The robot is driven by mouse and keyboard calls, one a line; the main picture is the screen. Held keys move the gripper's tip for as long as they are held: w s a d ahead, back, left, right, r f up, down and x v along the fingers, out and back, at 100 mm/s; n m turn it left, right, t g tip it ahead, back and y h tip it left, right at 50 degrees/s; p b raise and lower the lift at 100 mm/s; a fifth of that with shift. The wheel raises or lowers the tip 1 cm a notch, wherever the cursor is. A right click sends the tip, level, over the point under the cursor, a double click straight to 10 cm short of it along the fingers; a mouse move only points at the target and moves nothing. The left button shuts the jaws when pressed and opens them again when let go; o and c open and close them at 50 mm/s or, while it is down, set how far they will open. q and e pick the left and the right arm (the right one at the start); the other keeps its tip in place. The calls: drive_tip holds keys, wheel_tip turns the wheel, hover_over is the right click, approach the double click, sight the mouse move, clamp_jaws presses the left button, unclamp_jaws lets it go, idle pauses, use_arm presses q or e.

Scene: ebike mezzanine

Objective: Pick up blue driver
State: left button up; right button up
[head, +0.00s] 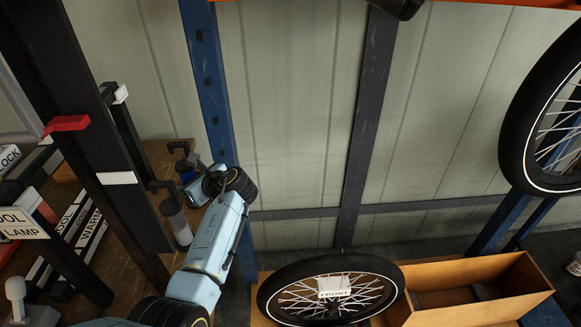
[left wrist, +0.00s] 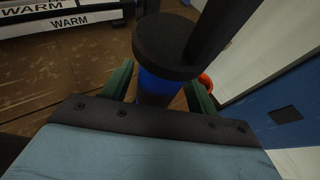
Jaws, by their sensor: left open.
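The blue driver shows in the left wrist view as a blue body (left wrist: 158,88) under a wide round black top (left wrist: 165,50). A dark bar rises from that top. In the head view, a small blue part (head: 187,177) shows under a black bent top at the bench's right end, partly hidden by my gripper. My left gripper (left wrist: 160,92) is open, with one green finger on each side of the blue body. I cannot tell whether the fingers touch it. In the head view, my left gripper (head: 194,167) is small and dark beside the driver. My right gripper is not in view.
A similar grey-bodied tool (head: 178,222) with a black bent top stands close by on the wooden bench (head: 150,150). A dark post (head: 110,170) and blue upright (head: 208,80) flank the spot. An orange-red round thing (left wrist: 206,82) sits behind the right finger. Labelled bars stand left.

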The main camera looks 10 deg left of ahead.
sight(185, 149)
use_arm(q)
clamp_jaws()
drive_tip(key=shift+w+a+r+p, duration=0.1)
drive_tip(key=shift+r+p, duration=0.45)
drive_tip(key=shift+r, duration=1.95)
drive_tip(key=shift+w+r+p, duration=0.1)
drive_tip(key=shift+r+p, duration=0.45)
drive_tip(key=shift+r, duration=1.95)
drive_tip(key=c, duration=0.7)
unclamp_jaws()
clamp_jaws()
